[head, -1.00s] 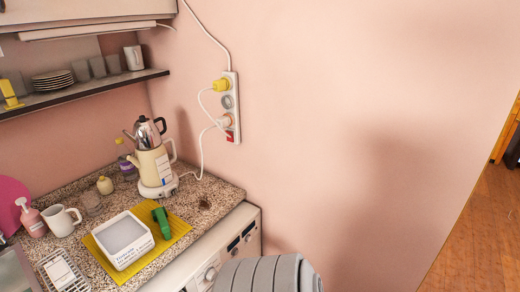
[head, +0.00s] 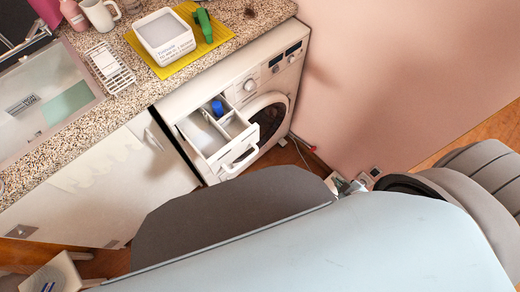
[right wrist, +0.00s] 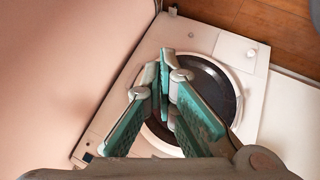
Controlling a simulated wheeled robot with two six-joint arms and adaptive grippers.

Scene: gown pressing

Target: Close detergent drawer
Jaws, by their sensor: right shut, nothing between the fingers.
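The detergent drawer (head: 234,162) of the white washing machine (head: 245,88) is pulled out in the head view. Its compartments show from above, with a blue part in one of them. My right gripper (head: 347,185) shows small in the head view, to the right of the drawer and apart from it. In the right wrist view my right gripper (right wrist: 165,82) is shut and empty, in front of the machine's dark round door (right wrist: 212,88). I cannot make out the drawer clearly there. My left gripper is out of the head view.
The granite counter (head: 135,98) above the machine holds a white box (head: 163,37) on a yellow mat, a green object and a wire rack. A white cabinet (head: 100,185) stands left of the machine. The pink wall (head: 400,70) is close on the right.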

